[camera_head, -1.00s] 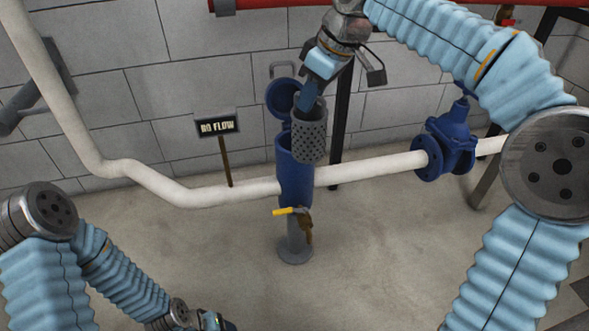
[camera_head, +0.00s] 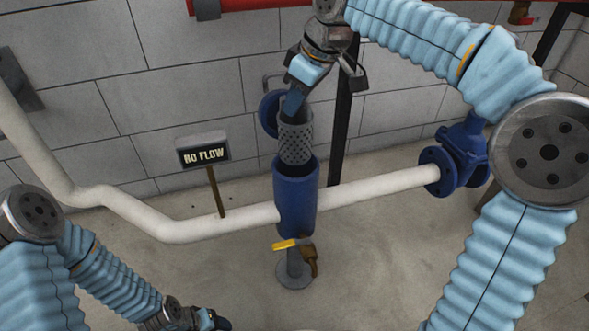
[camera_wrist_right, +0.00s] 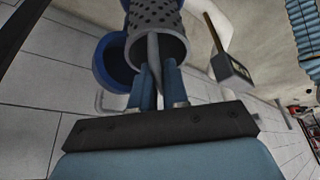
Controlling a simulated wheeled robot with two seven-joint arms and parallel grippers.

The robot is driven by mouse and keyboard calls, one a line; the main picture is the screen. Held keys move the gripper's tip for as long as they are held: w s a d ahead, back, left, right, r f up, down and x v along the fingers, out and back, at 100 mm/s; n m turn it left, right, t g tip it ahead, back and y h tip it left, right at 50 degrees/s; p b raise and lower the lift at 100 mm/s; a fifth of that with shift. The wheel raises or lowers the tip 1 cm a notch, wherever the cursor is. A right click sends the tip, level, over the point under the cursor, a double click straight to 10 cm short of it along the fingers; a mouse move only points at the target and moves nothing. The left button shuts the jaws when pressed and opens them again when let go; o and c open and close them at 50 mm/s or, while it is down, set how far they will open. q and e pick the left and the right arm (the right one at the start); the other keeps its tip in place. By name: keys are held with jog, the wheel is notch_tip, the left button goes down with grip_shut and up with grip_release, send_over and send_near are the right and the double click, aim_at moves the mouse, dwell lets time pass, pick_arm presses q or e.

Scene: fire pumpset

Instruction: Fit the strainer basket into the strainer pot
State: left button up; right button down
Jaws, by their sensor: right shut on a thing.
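The strainer basket (camera_head: 296,144) is a grey perforated cylinder, upright, with its lower end at the mouth of the blue strainer pot (camera_head: 296,200). Whether its bottom is inside the mouth or just behind the rim, I cannot tell. My right gripper (camera_head: 293,103) is above the basket and shut on it. In the right wrist view the blue fingers (camera_wrist_right: 158,85) close on a grey bar inside the basket's (camera_wrist_right: 158,20) open top. The pot's blue lid (camera_head: 269,113) stands open behind; it also shows in the wrist view (camera_wrist_right: 113,64). My left gripper (camera_head: 212,320) is at the bottom edge, its jaws unclear.
A white pipe (camera_head: 180,228) runs into the pot and on to a blue valve (camera_head: 462,158) at right. A NO FLOW sign (camera_head: 203,150) stands left of the pot. A yellow-handled drain valve (camera_head: 287,244) sits low on the pot. A block wall is close behind.

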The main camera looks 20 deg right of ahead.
aim_at(296, 156)
notch_tip(296, 156, down, 14)
jog(key=b, duration=0.3)
jog(key=shift+f+b, duration=0.15)
jog(key=shift+b, duration=0.25)
jog(key=c, duration=1.6)
grip_release()
jog(key=shift+f, duration=0.1)
jog(key=o, duration=0.5)
